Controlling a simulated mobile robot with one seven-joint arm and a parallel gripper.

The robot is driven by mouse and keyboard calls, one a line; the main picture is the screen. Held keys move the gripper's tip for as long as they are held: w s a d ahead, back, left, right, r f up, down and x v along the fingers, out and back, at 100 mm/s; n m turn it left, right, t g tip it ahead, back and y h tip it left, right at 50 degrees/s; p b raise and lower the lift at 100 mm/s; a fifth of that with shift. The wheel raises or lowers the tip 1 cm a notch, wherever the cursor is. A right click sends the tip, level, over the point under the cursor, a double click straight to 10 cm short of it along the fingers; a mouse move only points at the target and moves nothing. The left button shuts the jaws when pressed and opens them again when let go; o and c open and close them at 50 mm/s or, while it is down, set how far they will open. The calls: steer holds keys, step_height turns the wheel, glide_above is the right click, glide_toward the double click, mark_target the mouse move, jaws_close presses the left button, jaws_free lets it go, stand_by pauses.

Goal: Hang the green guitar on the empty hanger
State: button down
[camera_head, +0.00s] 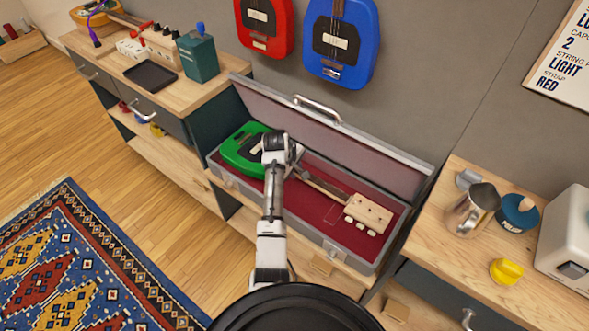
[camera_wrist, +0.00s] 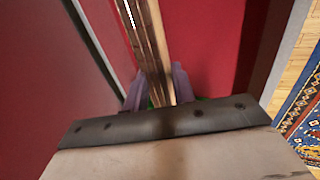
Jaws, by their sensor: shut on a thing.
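The green guitar (camera_head: 240,152) lies in an open grey case with a red lining (camera_head: 312,210). Its body is at the left end and its pale headstock (camera_head: 366,214) with pegs at the right end. My gripper (camera_head: 290,160) is down in the case at the guitar's neck, near the body. In the wrist view, the two purple fingertips (camera_wrist: 156,88) are closed on either side of the wooden neck (camera_wrist: 150,40). My arm hides part of the body and neck. The empty hanger is not visible in either view.
A red guitar (camera_head: 265,25) and a blue guitar (camera_head: 340,42) hang on the wall above the raised case lid (camera_head: 330,135). A left bench holds a teal box (camera_head: 198,57) and a black tray (camera_head: 150,75). A right bench holds a metal jug (camera_head: 474,208) and a yellow object (camera_head: 507,271).

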steer(key=shift+w+r+p, duration=0.1)
steer(key=shift+r+p, duration=2.75)
steer(key=shift+r, duration=0.4)
steer(key=s+a+p, duration=0.1)
steer(key=s+a, duration=0.3)
steer(key=s, duration=0.2)
steer(key=shift+s+a, duration=0.25)
steer(key=shift+a, duration=0.15)
